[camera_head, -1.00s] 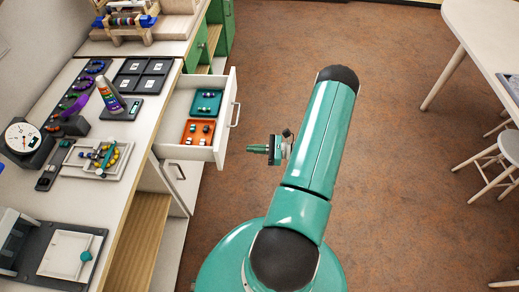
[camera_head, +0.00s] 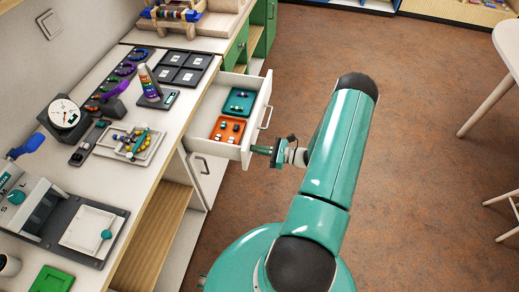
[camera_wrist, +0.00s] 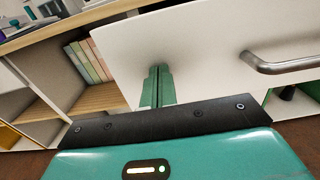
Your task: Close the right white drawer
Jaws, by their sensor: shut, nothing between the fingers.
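The white drawer (camera_head: 228,148) stands pulled out from the white counter. It holds a teal tray (camera_head: 239,102) and an orange tray (camera_head: 227,130) with small beads. Its metal handle (camera_head: 266,118) is on the front panel. My gripper (camera_head: 256,149) is shut and empty, at the near end of the drawer front. In the wrist view the green fingers (camera_wrist: 158,84) point at the white drawer front (camera_wrist: 205,40), to the left of the handle (camera_wrist: 285,63). I cannot tell whether the fingertips touch the panel.
The counter top (camera_head: 185,115) carries a dial scale (camera_head: 65,115), a bead tray (camera_head: 128,143), a dark four-part tray (camera_head: 185,68) and a bottle (camera_head: 150,83). A wooden shelf (camera_head: 155,235) lies below. The floor (camera_head: 420,190) to the right is open, with a white table (camera_head: 508,45) beyond.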

